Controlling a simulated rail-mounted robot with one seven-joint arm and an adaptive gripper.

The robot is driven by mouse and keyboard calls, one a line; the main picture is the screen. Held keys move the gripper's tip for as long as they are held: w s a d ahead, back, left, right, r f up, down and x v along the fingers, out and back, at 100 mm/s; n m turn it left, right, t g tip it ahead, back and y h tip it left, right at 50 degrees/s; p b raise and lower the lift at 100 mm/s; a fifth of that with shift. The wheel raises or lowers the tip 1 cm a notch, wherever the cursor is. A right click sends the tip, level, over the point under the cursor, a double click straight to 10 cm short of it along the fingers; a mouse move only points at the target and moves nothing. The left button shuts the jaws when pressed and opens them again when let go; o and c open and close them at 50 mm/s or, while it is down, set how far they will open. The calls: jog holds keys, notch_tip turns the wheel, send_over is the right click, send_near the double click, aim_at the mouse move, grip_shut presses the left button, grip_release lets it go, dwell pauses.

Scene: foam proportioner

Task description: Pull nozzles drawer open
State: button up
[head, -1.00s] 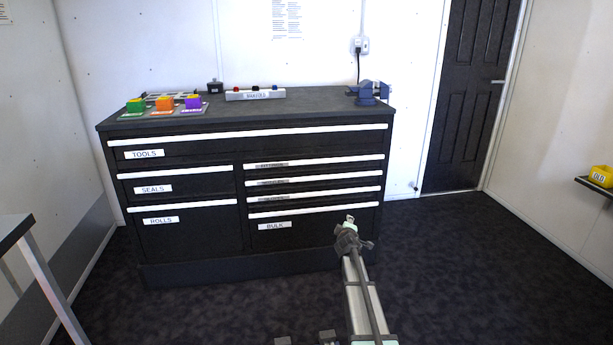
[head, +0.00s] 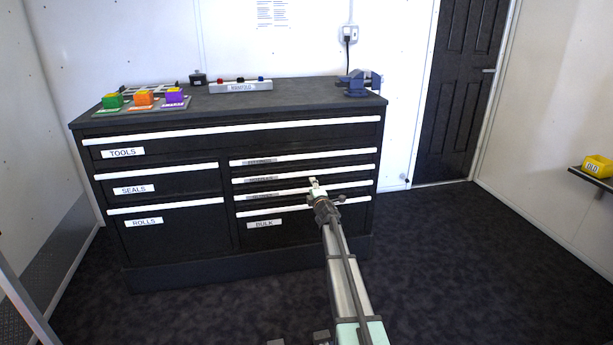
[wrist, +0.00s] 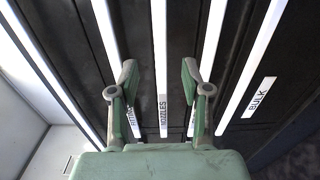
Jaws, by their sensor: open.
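The black cabinet (head: 180,258) has white strip handles and its drawers look shut. In the wrist view the NOZZLES label (wrist: 163,108) sits by the middle white handle strip (wrist: 159,45). In the head view the nozzles drawer appears to be the second narrow one (head: 280,176) in the right column; its label is too blurred there to read. My gripper (head: 314,184) is in front of the right column. In the wrist view my gripper (wrist: 158,72) is open and empty, its fingers on either side of the nozzles strip. The depth gap is unclear.
The BULK drawer (wrist: 259,97) and its strip lie to the right in the wrist view. On the worktop stand coloured blocks (head: 143,98), a manifold (head: 241,87) and a blue vise (head: 358,83). Dark floor to the right of the cabinet is clear.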

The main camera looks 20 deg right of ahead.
aim_at(307, 174)
jog(key=w, duration=0.4)
jog(key=w+d+b, duration=0.1)
jog(key=w, duration=0.3)
jog(key=w+d, duration=0.1)
jog(key=w, duration=0.3)
jog(key=shift+w+d, duration=0.1)
jog(key=shift+w, duration=0.05)
grip_shut()
